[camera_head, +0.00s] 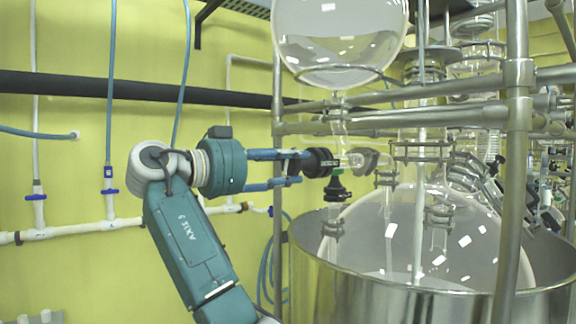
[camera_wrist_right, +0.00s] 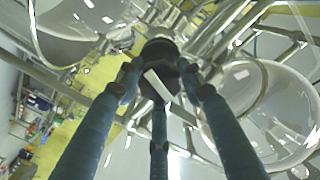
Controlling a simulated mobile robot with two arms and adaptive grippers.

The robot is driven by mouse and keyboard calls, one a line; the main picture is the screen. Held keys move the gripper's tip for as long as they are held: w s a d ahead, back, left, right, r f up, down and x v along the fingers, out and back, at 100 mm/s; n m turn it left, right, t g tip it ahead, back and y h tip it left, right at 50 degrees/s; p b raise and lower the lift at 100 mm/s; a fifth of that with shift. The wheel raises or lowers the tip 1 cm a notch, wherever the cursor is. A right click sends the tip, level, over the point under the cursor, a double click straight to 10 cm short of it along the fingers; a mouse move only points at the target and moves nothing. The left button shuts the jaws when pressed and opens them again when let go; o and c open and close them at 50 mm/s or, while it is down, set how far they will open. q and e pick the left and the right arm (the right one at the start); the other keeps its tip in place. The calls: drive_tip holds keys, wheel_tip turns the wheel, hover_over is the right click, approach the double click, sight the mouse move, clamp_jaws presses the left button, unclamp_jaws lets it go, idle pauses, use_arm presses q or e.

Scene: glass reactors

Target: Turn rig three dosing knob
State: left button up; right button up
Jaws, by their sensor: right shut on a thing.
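The dosing knob (camera_head: 320,162) is a black round knob on the glass valve below the round glass dosing vessel (camera_head: 340,40). My right gripper (camera_head: 302,165) comes in from the left in the head view, with its long blue fingers level and their tips at the knob. In the right wrist view the blue fingers of the right gripper (camera_wrist_right: 160,75) close around the black knob (camera_wrist_right: 159,52). The gripper is shut on the knob. A second black fitting (camera_head: 337,188) hangs just below it. My left gripper is not in view.
A large steel vessel (camera_head: 400,296) holds a big glass flask (camera_head: 460,235) below and right of the knob. Steel frame posts (camera_head: 517,150) and rails stand close by. Blue hoses and white pipes (camera_head: 70,229) run along the yellow wall, with free room left of my arm.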

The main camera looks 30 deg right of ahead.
drive_tip(key=o, duration=1.1)
drive_tip(key=shift+r, duration=0.4)
drive_tip(key=shift+o, duration=0.3)
drive_tip(key=shift+s+f, duration=0.1)
drive_tip(key=shift+s, duration=0.05)
drive_tip(key=shift+a+f, duration=0.1)
drive_tip(key=shift+a, duration=0.3)
drive_tip(key=a, duration=1.1)
drive_tip(key=shift+s, duration=0.45)
